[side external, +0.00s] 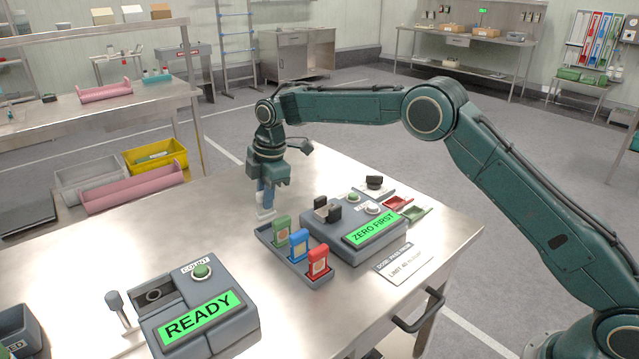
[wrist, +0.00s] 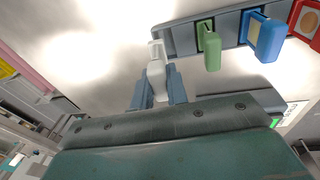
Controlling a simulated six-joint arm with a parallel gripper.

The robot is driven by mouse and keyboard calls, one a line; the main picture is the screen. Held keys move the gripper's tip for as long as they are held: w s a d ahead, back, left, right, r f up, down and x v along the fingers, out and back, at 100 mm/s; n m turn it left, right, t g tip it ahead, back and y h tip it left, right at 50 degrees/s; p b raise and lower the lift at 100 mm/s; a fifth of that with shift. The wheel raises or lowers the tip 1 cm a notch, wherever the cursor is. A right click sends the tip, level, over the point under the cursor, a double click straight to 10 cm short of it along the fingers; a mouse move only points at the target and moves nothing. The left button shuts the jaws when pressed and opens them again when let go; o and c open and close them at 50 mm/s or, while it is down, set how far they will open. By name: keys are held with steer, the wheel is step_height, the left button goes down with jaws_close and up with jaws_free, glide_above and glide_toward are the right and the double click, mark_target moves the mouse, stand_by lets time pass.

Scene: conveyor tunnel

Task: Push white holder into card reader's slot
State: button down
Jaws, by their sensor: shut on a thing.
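The white holder (side external: 265,215) is between the fingers of my gripper (side external: 266,190), upright at the far end of a grey rack (side external: 266,237). In the wrist view, the blue-grey fingers (wrist: 159,90) are shut on the white holder (wrist: 156,70), whose far end overlaps the rack's end (wrist: 176,37). I cannot tell whether it is seated there or just above. A grey device reading "READY" (side external: 204,315) and one reading "ZERO FIRST" (side external: 375,228) stand on the table; I cannot tell for sure which is the card reader.
Green (side external: 281,229), blue (side external: 298,243) and red (side external: 318,262) holders stand in the rack. Small red (side external: 396,202) and green (side external: 416,213) trays lie behind the "ZERO FIRST" device. A handled plug (side external: 120,308) stands left of "READY". The table (side external: 225,232) is clear left of the rack.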

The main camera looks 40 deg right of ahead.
steer(key=s+d+r+g, duration=0.1)
steer(key=s+d+r, duration=0.6)
steer(key=d+r, duration=0.3)
steer(key=shift+s+d+r+n+g, duration=0.2)
steer(key=shift+d+r+n+g, duration=0.15)
steer(key=shift+d, duration=0.7)
steer(key=shift+f, duration=0.15)
steer(key=shift+f, duration=2.85)
steer(key=shift+f, duration=0.3)
steer(key=shift+f, duration=2.35)
steer(key=c, duration=1.3)
jaws_free()
